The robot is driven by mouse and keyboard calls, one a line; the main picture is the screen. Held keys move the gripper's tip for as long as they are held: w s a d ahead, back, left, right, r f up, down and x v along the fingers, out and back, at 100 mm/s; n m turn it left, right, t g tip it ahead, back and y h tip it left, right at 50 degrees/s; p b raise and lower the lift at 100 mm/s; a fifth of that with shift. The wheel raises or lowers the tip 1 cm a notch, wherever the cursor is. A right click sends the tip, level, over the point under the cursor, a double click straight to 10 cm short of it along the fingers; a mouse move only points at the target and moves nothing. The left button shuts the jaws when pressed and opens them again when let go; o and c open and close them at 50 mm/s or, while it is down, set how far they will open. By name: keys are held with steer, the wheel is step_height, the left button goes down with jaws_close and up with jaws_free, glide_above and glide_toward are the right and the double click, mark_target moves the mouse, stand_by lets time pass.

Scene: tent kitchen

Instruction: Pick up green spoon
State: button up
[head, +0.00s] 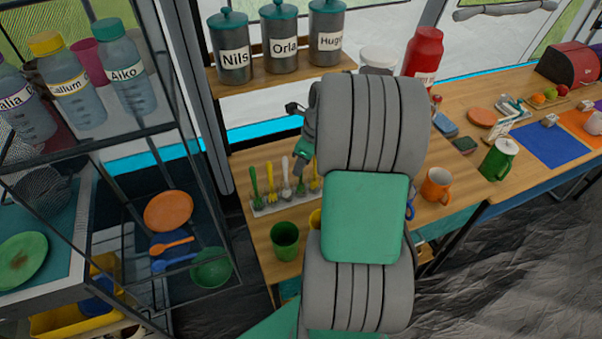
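A pale utensil rack (272,208) stands on the wooden counter and holds several upright utensils in green, yellow and white. A green utensil (254,182) stands at its left end; I cannot tell whether it is a spoon or a fork. Beside it is a yellow utensil (270,176), then a white one (285,170). My gripper (299,181) points down over the right part of the rack, to the right of the white utensil. Its fingertips are small and partly mixed with the utensils, so I cannot tell whether it is open or holds anything.
A green cup (285,241) stands in front of the rack. Labelled canisters (281,38) stand on a shelf above. An orange mug (437,184) and a green mug (498,159) are to the right of my arm. A shelf unit at left holds bottles (122,66) and an orange spoon (172,245).

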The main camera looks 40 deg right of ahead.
jaws_close()
steer(key=shift+r, duration=0.1)
